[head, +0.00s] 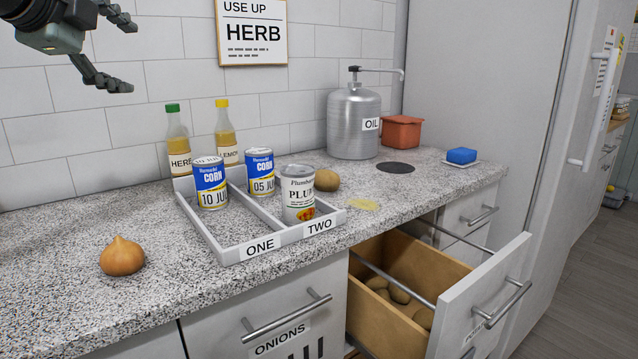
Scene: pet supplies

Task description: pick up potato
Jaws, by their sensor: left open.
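A brown potato (327,180) lies on the speckled counter, just behind the white PLUM can. More potatoes (400,292) lie inside the open wooden drawer (440,265) below the counter, partly hidden by its front. My left gripper (130,58) is open and empty in the upper left, in front of the tiled wall. It is well to the left of the counter potato and higher than it. My right gripper is not in view.
A two-lane tray (228,250) marked ONE and TWO holds two CORN cans (210,183) and the PLUM can (298,195). Two bottles (176,145), an OIL dispenser (353,125), an orange pot (401,131) and a blue sponge (461,155) stand behind. An onion (121,256) sits front left.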

